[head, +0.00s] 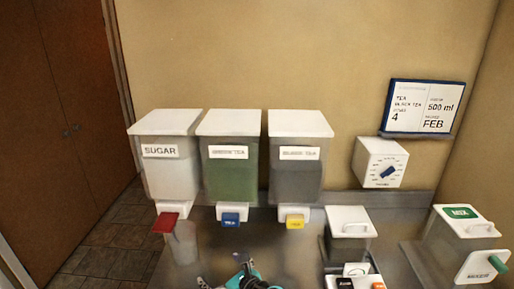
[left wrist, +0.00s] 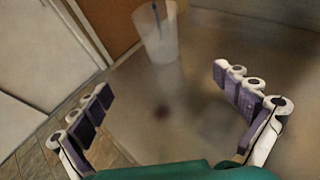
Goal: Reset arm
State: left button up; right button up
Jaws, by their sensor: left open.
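My left gripper (head: 245,277) shows at the bottom edge of the head view, as a teal and dark shape cut off by the frame. In the left wrist view my left gripper (left wrist: 163,88) has its two jointed fingers spread wide with nothing between them. A translucent cup (head: 183,243) stands on the metal counter below the sugar bin's red tap. The cup also shows in the left wrist view (left wrist: 157,35), beyond the fingertips and apart from them. My right gripper is not in view.
Three lidded bins, sugar (head: 168,172), a green one (head: 229,174) and a dark one (head: 295,175), stand along the wall. A dial box (head: 380,162), a framed sign (head: 423,106), a white-lidded device (head: 349,222) and a mixer box (head: 462,240) are at right. Brown doors (head: 70,110) are left.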

pick_arm(q)
jog(key=s+a+n+g+h+b, duration=0.1)
jog(key=s+a+n+h, duration=0.2)
jog(key=s+n, duration=0.6)
jog(key=s+a+n+g+h+b, duration=0.1)
jog(key=s+a+n+h, duration=0.2)
jog(key=n, duration=1.5)
jog(key=s+h, duration=0.3)
jog(key=s, duration=0.3)
jog(key=shift+s+a+f+g+b, duration=0.2)
jog(key=shift+s+f+g+b, duration=0.1)
jog(key=shift+b, duration=0.1)
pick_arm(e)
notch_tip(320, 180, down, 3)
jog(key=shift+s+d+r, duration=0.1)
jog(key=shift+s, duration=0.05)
